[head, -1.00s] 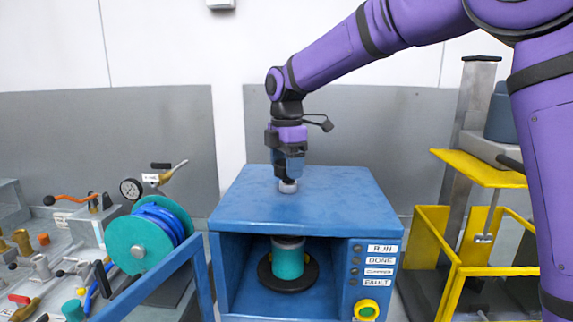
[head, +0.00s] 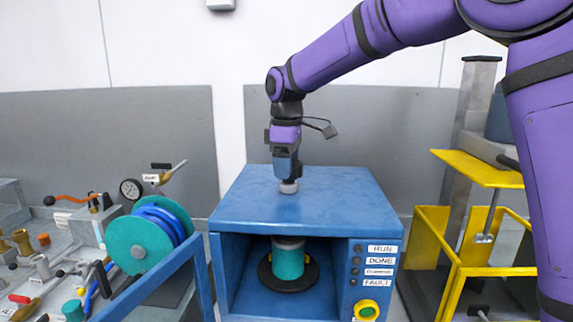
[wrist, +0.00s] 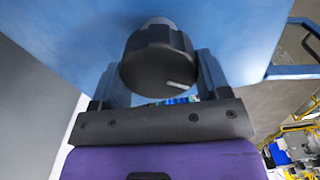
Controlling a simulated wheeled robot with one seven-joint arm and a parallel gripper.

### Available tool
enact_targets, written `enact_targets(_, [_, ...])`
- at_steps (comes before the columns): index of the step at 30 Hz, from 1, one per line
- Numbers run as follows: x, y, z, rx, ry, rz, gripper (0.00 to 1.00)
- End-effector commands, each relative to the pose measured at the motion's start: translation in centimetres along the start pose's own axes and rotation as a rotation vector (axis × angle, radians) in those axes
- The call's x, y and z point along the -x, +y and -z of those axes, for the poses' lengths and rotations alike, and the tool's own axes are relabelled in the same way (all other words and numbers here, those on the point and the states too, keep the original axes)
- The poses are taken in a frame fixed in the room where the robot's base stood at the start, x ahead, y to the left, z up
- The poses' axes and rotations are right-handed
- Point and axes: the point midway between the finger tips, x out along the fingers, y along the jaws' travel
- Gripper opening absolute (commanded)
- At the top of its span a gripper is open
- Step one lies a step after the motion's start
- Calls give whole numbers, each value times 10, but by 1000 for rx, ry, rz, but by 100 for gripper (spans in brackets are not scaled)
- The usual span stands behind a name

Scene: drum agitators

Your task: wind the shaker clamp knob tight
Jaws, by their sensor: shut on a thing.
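The shaker is a blue box-shaped machine (head: 305,205) with an open front bay. Its clamp knob (head: 288,187) stands on the top face, mostly covered by my gripper (head: 288,178) in the head view. In the wrist view the knob (wrist: 158,62) is dark and round with a pale pointer line at its lower right. The fingers of my gripper (wrist: 160,85) stand on either side of the knob, shut on it. A teal can (head: 288,262) stands upright on a black round plate in the bay, under the clamp.
Labels RUN, DONE, CLAMPED and FAULT with dark lamps run down the right front panel, above a yellow-ringed green button (head: 366,310). A teal hose reel (head: 145,243) stands left, a yellow frame (head: 462,250) right. The shaker's top is otherwise clear.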

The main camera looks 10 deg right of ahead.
Motion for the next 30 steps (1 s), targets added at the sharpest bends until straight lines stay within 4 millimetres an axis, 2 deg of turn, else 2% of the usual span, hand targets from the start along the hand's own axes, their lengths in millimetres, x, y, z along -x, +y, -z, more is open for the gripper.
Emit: enact_targets(30, [1,4,-2,-964,2,-1,46])
